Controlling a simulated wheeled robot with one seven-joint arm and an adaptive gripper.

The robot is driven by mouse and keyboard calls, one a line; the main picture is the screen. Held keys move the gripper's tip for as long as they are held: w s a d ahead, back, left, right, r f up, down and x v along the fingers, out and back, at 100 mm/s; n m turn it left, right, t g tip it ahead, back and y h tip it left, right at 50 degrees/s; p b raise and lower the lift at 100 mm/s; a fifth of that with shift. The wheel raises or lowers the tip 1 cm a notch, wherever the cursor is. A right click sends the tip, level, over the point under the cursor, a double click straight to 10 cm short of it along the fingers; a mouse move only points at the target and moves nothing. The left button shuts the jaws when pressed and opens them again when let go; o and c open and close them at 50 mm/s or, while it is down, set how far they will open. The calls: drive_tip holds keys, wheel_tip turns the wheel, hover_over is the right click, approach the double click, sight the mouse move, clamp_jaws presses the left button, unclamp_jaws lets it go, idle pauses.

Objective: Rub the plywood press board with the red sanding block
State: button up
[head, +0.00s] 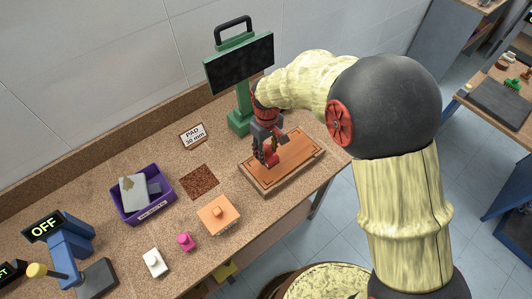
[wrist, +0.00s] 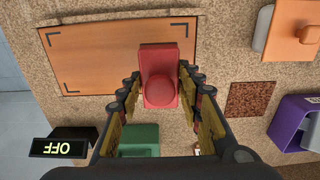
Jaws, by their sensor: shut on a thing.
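The plywood press board (head: 283,164) is an orange-brown panel with a lighter wooden edge, lying flat on the bench. In the wrist view it fills the upper left (wrist: 105,55), with dark corner marks. My gripper (head: 268,158) is over its left end in the head view and points down. It is shut on the red sanding block (wrist: 160,70), which has a round knob between the fingers. The block overlaps the board's right end in the wrist view. The fingers partly hide the block in the head view, and I cannot tell whether it touches the board.
An orange knobbed block (head: 216,214), a pink block (head: 185,241) and a white block (head: 154,262) stand at the front. A dark brown patch (head: 199,181) and a purple bin (head: 143,205) lie left of the board. A green stand (head: 238,122) rises behind it.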

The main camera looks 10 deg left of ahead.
drive_tip(key=shift+r+p, duration=0.75)
drive_tip(key=shift+r, duration=0.7)
drive_tip(key=shift+f, duration=0.1)
